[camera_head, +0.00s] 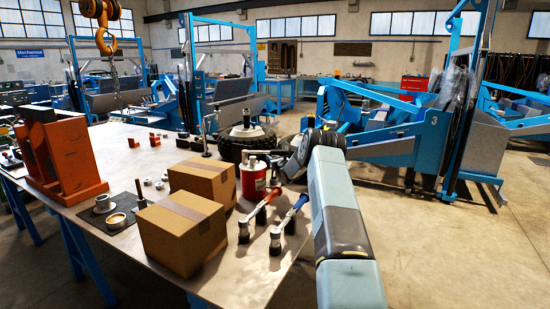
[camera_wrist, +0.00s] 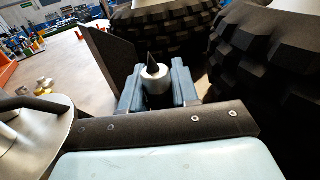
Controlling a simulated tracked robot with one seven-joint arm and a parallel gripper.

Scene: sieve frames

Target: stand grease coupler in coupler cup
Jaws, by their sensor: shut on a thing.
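My gripper (camera_wrist: 154,74) is shut on a small pale metal cylinder with a dark pointed top, which looks like the grease coupler (camera_wrist: 155,84). It stands roughly upright between the two blue-grey jaws in the wrist view. In the head view my gripper is mostly hidden behind my own arm, near the tyres, right of the red can (camera_head: 253,180). I cannot tell for certain which thing is the coupler cup. Two round metal pieces, a ring (camera_head: 103,203) and a shallow ring or cup (camera_head: 117,221), lie on a dark mat at the left.
Two cardboard boxes (camera_head: 203,181) (camera_head: 182,232) stand beside the can. A tyre (camera_head: 247,142) is behind; large treads (camera_wrist: 265,60) rise close to my gripper. An orange-red block stand (camera_head: 62,160) is left.

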